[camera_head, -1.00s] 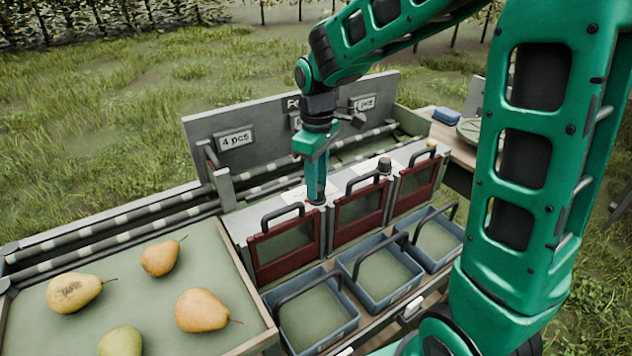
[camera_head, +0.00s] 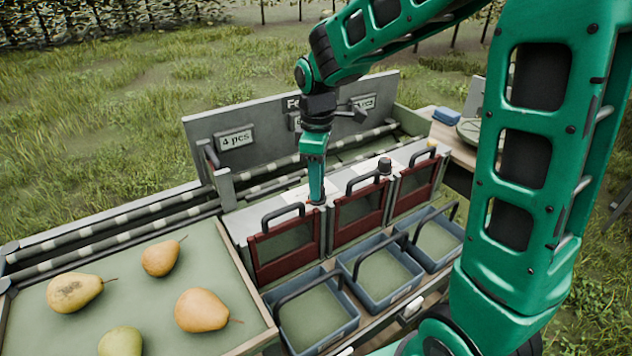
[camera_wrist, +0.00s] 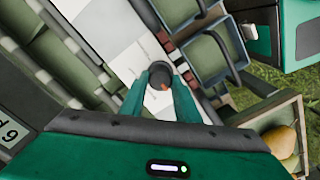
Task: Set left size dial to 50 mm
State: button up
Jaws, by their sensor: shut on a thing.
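The left size dial (camera_wrist: 159,75) is a dark round knob with a small orange mark, on the white panel top (camera_wrist: 125,65) of the sorter. My gripper (camera_head: 317,200) points straight down and its two fingers are closed on the sides of this dial; in the wrist view the fingertips (camera_wrist: 160,84) hug it. In the head view the fingers hide the left dial. The scale around it is too blurred to read. The other size dial (camera_head: 384,165) stands farther right, dark and untouched.
Red-framed gates with black handles (camera_head: 284,250) line the sorter front, with blue-grey bins (camera_head: 322,318) below. A tray (camera_head: 222,255) with several pears (camera_head: 200,310) is at the left. A board with signs (camera_head: 236,138) stands behind my gripper.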

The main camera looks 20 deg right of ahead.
jog(key=o, duration=1)
jog(key=shift+w+d+r, duration=0.15)
jog(key=shift+w, duration=0.1)
jog(key=shift+o, duration=0.2)
jog(key=shift+s, duration=0.1)
notch_tip(320, 180, up, 11)
jog(key=shift+f, duration=0.2)
